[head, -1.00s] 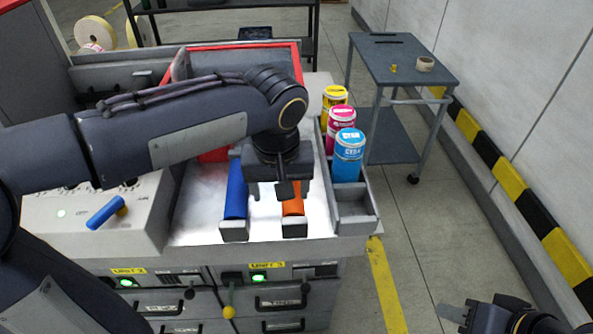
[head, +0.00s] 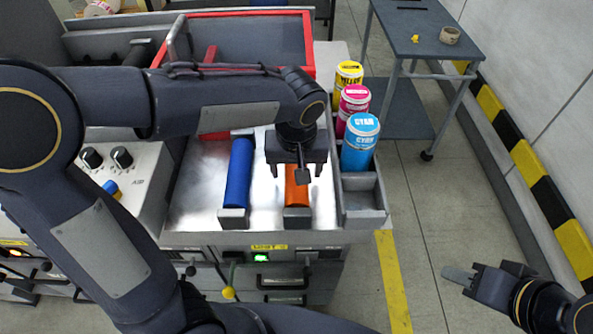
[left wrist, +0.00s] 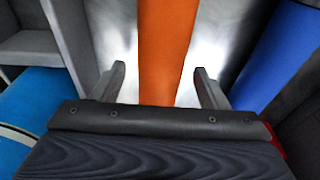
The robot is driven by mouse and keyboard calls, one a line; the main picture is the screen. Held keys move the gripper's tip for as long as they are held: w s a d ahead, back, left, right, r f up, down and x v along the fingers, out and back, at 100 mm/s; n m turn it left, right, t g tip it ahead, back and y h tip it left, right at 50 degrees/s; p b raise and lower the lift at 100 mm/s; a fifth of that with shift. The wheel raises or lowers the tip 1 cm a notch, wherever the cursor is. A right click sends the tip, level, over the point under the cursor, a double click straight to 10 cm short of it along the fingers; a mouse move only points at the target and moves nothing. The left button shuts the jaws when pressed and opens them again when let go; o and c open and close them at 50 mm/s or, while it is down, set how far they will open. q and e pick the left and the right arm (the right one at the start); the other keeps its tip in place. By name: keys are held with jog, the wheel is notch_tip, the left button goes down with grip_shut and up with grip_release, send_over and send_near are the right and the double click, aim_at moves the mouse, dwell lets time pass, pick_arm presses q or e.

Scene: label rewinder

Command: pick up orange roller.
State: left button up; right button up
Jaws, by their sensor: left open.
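The orange roller (head: 296,187) lies on the bright metal top of the machine, its near end at a grey holder; its far part is hidden under my left gripper. My left gripper (head: 297,172) is above it. In the left wrist view the orange roller (left wrist: 167,50) runs between the two open fingers of my left gripper (left wrist: 158,85), with a gap on each side. Nothing is in its grip. My right gripper (head: 465,278) is at the lower right over the floor, far from the roller; its finger opening is not clear.
A blue roller (head: 238,175) lies parallel on the left. To the right, a grey tray (head: 366,219) holds yellow (head: 347,75), magenta (head: 353,98) and cyan (head: 360,143) cans. A red-framed bin (head: 250,40) stands behind. A grey cart (head: 420,45) stands at the upper right.

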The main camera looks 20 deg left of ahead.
pick_arm(q)
jog(key=shift+f, duration=0.15)
grip_shut()
dwell(0.4)
